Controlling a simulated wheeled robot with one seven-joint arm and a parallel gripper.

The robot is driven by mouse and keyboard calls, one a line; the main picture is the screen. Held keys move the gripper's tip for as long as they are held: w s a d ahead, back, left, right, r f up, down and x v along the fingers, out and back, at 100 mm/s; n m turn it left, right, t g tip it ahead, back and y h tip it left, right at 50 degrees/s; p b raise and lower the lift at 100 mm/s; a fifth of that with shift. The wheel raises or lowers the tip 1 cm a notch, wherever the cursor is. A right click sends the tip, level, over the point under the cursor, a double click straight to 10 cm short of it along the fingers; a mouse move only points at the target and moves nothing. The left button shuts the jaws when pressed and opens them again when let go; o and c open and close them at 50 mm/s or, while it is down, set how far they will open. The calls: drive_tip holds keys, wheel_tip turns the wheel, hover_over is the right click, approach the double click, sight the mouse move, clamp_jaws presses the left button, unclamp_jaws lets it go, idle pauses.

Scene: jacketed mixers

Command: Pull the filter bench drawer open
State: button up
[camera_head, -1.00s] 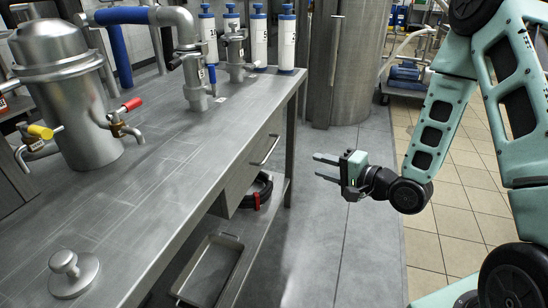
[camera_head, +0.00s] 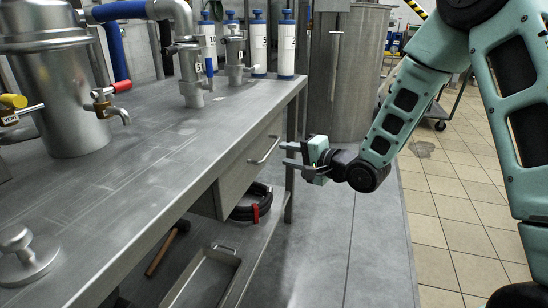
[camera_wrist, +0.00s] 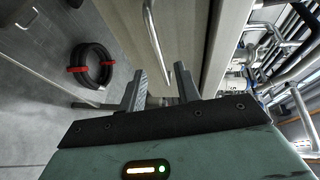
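The filter bench drawer (camera_head: 235,180) is a grey metal front under the bench top, and it looks closed. Its bar handle (camera_head: 264,150) is on the front; in the wrist view the handle (camera_wrist: 155,38) runs lengthwise ahead of the fingers. My gripper (camera_head: 285,154) is just right of the handle in the head view. In the wrist view its two fingers (camera_wrist: 160,88) are apart with nothing between them. The handle lies beyond the fingertips, roughly in line with the gap. I cannot tell the exact distance left.
The bench top (camera_head: 150,165) carries a steel vessel (camera_head: 60,90) and pipework. A coiled black hose (camera_head: 252,203) and a metal tray (camera_head: 205,278) lie on the lower shelf. A bench leg (camera_head: 290,150) stands close to my gripper. The floor (camera_head: 345,240) right of the bench is clear.

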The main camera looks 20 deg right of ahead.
sight(271, 151)
drive_tip(key=b+x, duration=0.1)
drive_tip(key=x, duration=0.5)
drive_tip(key=shift+s, duration=0.1)
clamp_jaws()
